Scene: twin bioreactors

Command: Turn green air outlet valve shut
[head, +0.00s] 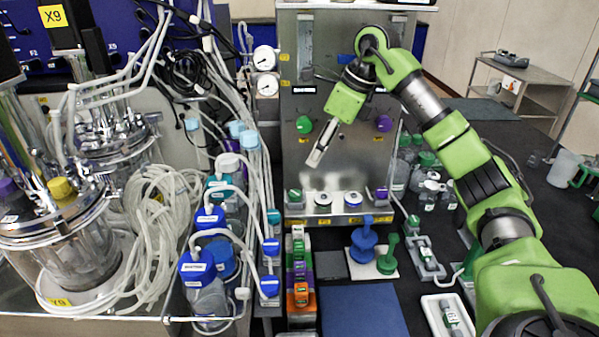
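The steel panel (350,165) stands upright at the centre. A green knob (304,125) is on its left side and a purple knob (384,124) on its right. Lower down, a small green valve (294,196) sits at the left and a small purple valve (382,193) at the right. I cannot read which green one is the air outlet valve. My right gripper (316,158) points down and left in front of the panel, between the upper green knob and the lower valves. It appears apart from both green parts. Its fingers overlap side-on, hiding any gap. My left gripper is out of view.
Glass vessels (65,240) and coiled tubing (160,205) crowd the left. Blue-capped bottles (208,285) stand left of the panel. Blue and green funnel-like pieces (364,240) stand below it. A blue mat (362,310) lies clear in front. A side table (515,85) is at the back right.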

